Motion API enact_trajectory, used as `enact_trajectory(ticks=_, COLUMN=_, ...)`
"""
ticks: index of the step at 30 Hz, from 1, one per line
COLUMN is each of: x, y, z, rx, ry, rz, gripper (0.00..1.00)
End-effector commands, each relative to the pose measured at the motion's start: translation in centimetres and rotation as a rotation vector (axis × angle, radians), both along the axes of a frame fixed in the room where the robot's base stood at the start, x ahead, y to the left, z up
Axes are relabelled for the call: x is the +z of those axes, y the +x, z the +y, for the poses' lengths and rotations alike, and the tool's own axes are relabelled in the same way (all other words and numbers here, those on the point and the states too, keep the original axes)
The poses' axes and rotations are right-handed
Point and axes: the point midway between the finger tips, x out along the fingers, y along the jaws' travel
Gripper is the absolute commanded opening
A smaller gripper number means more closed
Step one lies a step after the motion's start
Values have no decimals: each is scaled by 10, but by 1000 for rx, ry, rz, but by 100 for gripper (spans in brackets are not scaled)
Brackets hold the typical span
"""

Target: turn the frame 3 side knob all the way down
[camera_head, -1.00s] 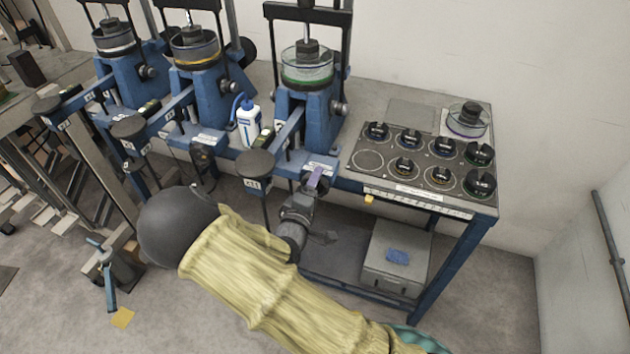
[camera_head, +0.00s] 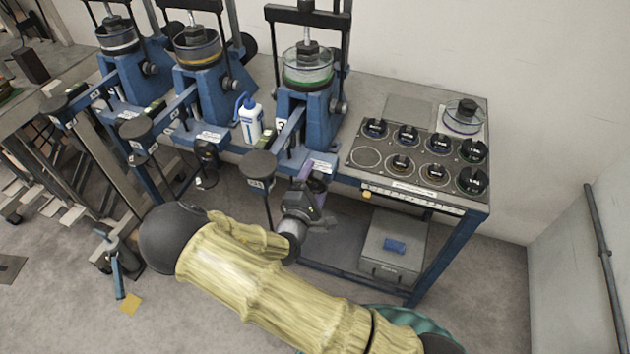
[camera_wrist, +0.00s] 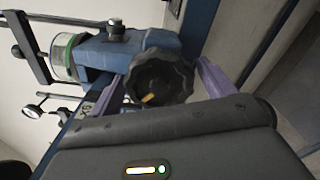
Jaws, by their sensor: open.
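Frame 3 (camera_head: 307,100) is the blue frame nearest the control panel, with a green-ringed glass cup (camera_head: 307,67) on top. In the wrist view a black lobed knob (camera_wrist: 160,80) with a yellow mark on its face stands on the blue frame body (camera_wrist: 138,44). My gripper (camera_wrist: 159,72) is open, its purple fingers on either side of this knob; I cannot tell whether they touch it. In the head view my gripper (camera_head: 312,173) is at the front edge below frame 3, where wrist and fingers largely hide the knob. The yellow mark points toward lower left in the wrist view.
A black lever pad (camera_head: 258,164) stands close left of my gripper. A knob panel (camera_head: 420,160) lies to the right, with a grey box (camera_head: 393,244) below. A white bottle (camera_head: 249,121) stands between frames. Open floor lies in front and to the right.

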Motion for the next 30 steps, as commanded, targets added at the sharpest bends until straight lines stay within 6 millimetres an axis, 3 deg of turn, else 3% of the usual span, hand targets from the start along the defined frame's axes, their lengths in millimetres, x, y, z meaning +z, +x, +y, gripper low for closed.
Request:
enact_trajectory(ticks=18, x=0, y=-53, z=19, rx=1, ry=0, rz=1, gripper=82)
enact_trajectory(ticks=30, x=0, y=-55, z=20, rx=0, ry=1, rz=1, gripper=82)
